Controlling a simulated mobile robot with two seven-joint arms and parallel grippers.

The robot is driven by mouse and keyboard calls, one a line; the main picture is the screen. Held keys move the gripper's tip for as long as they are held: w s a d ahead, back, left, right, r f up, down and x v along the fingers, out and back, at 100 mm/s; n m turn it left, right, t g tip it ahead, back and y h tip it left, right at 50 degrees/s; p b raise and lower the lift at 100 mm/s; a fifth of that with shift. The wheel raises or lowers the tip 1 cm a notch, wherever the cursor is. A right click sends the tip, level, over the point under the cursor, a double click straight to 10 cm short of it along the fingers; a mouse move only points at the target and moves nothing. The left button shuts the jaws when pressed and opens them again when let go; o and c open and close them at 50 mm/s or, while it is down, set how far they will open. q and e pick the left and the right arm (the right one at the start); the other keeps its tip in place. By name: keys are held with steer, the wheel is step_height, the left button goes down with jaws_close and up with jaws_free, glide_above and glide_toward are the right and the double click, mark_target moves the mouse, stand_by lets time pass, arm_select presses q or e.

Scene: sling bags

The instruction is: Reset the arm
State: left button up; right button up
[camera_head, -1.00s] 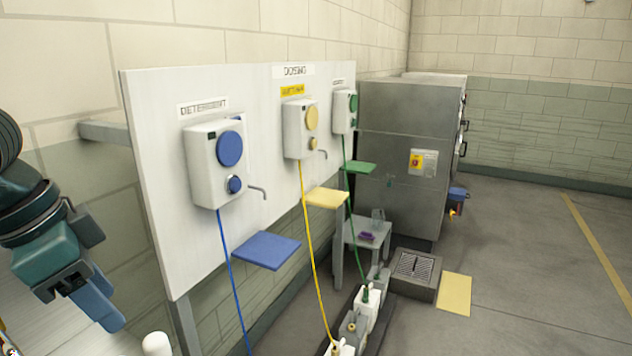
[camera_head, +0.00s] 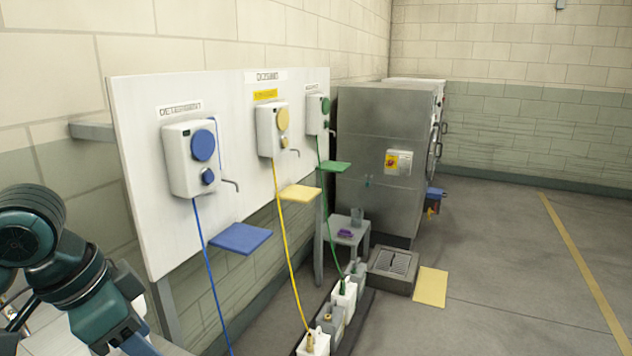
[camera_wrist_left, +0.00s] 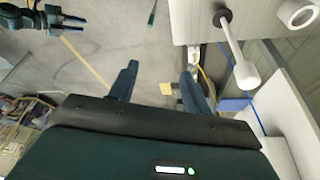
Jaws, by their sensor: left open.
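My left arm comes in at the lower left of the head view. Only its lower end shows there, and the fingertips are cut off by the bottom edge. In the left wrist view my left gripper (camera_wrist_left: 158,82) is open, its two fingers apart with nothing between them. Beyond the fingers are grey floor and a small yellow patch. My right gripper (camera_wrist_left: 60,18) seems to show small at the upper left of the left wrist view, too small to read its jaws. It is not in the head view.
A white dosing panel (camera_head: 140,215) with several dispensers stands left of centre, close to my left arm. Blue (camera_head: 241,238), yellow (camera_head: 300,193) and green (camera_head: 335,166) shelves jut from it. Canisters (camera_head: 314,343) stand on the floor below. The floor (camera_head: 520,270) at the right is clear.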

arm_select(q)
steer(key=s+d+f+n+t, duration=0.1)
steer(key=s+d+f+n, duration=0.15)
steer(key=f, duration=0.65)
steer(key=s+d+f+n, duration=0.1)
steer(key=d+f, duration=0.3)
steer(key=f, duration=0.5)
steer(key=s+a+f+n+y, duration=0.35)
steer(key=s+f, duration=0.45)
steer(key=s, duration=0.3)
steer(key=w+d+f+t+h, duration=0.1)
steer(key=w+d+f+t, duration=0.1)
steer(key=f, duration=0.3)
steer(key=w+d+f+t+h, duration=0.2)
steer(key=w+f+t, duration=0.1)
steer(key=f+t, duration=0.1)
steer(key=shift+w+d+f+m, duration=0.25)
steer(key=shift+f+m, duration=0.05)
steer(key=shift+f, duration=0.45)
